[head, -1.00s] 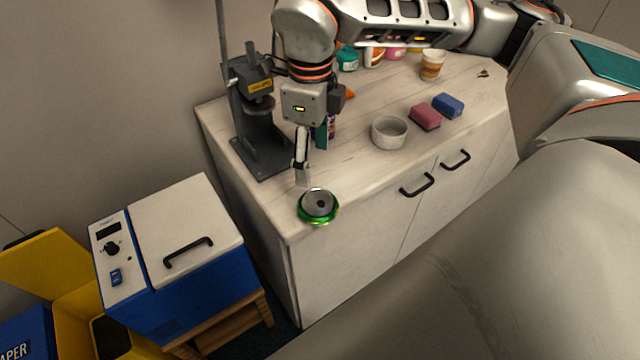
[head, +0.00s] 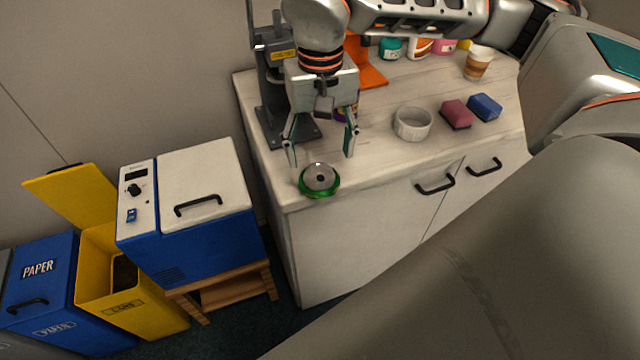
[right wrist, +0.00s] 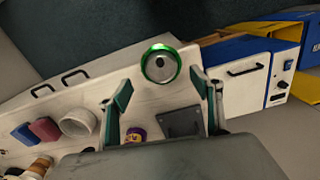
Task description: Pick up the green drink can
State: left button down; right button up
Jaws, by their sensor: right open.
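The green drink can (head: 320,180) stands upright near the front left corner of the white cabinet top, its grey lid facing up. In the right wrist view the can (right wrist: 160,64) is beyond my fingertips, roughly centred between them. My right gripper (head: 320,160) is open above and just behind the can, with one finger to each side and nothing between them. In the right wrist view the right gripper (right wrist: 160,88) shows its two teal-padded fingers spread apart. I cannot tell whether the fingers touch the can; they appear apart from it. My left gripper is not in view.
A dark press-like device (head: 285,95) stands behind the gripper at the left. A grey bowl (head: 412,123), a red sponge (head: 456,114) and a blue sponge (head: 485,107) are to the right. A blue-and-white cooler (head: 200,210) and yellow bin (head: 125,285) stand at left.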

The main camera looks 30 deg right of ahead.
aim_at(320, 173)
jog(key=shift+s+a+f+n, duration=0.1)
jog(key=shift+n, duration=0.7)
jog(key=shift+f, duration=3.85)
jog(key=shift+c, duration=0.3)
jog(key=c, duration=0.8)
